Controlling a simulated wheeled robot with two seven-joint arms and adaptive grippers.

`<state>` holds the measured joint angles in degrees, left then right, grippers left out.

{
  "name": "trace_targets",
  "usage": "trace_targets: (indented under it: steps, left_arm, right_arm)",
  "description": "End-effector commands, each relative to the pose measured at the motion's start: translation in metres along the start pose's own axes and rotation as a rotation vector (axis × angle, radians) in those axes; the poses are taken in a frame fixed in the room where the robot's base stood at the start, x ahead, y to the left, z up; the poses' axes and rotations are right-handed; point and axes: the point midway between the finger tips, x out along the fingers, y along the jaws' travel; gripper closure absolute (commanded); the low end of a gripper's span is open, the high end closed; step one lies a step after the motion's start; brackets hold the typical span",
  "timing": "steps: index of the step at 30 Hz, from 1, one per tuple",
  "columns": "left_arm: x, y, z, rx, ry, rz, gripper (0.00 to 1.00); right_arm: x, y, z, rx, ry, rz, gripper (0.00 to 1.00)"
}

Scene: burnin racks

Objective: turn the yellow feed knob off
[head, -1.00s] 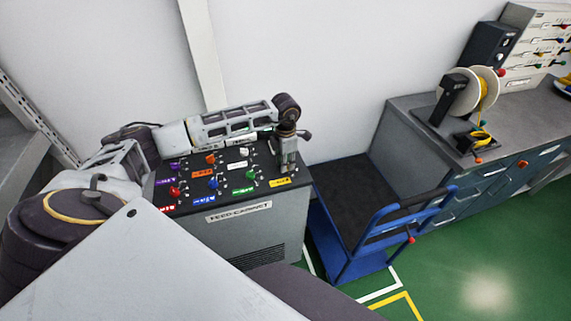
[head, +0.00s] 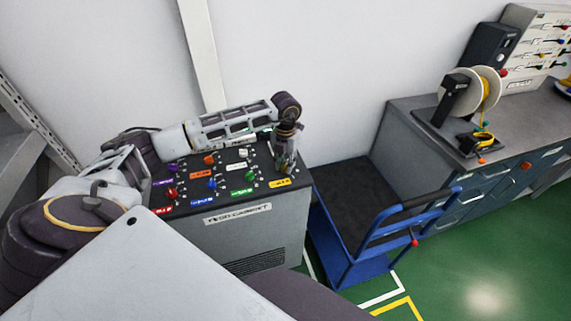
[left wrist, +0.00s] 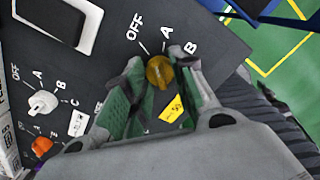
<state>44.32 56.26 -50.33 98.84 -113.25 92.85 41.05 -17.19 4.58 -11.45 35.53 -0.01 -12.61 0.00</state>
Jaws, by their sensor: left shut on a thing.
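The yellow feed knob (left wrist: 158,72) is on the dark sloping top of the feed cabinet (head: 255,235). My left gripper (left wrist: 160,75) has one fingertip on each side of the knob and is shut on it. White marks OFF, A and B stand around the knob's far side; I cannot clearly tell which one it points at. A yellow label (left wrist: 171,108) lies between the fingers, nearer the wrist. In the head view the left gripper (head: 284,168) points down at the panel's right end and hides the knob. The right gripper is not in view.
Other knobs share the panel: a white one (left wrist: 43,102), an orange one (left wrist: 41,146), and blue (head: 212,183), green (head: 249,177) and red (head: 172,193) ones. A blue cart (head: 355,260) stands close to the cabinet's right. A workbench with a spool (head: 487,88) is beyond.

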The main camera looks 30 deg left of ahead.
Motion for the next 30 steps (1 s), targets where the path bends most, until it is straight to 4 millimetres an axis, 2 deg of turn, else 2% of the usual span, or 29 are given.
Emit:
trace_targets:
  steps: [9,15,24,30]
  left_arm:
    - [-0.001,0.001,0.002,-0.22,-0.005,-0.001,0.98]
    - [-0.002,0.001,0.002,-0.308,-0.005,-0.001,0.98]
    - [-0.002,0.001,0.002,-0.356,-0.006,-0.001,0.98]
    - [-0.002,0.001,0.002,-0.357,-0.006,-0.001,0.98]
  right_arm:
    - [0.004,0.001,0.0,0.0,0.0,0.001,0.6]
    - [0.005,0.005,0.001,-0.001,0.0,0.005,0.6]
    - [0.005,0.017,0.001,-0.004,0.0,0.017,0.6]
    - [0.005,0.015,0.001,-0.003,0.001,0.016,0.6]
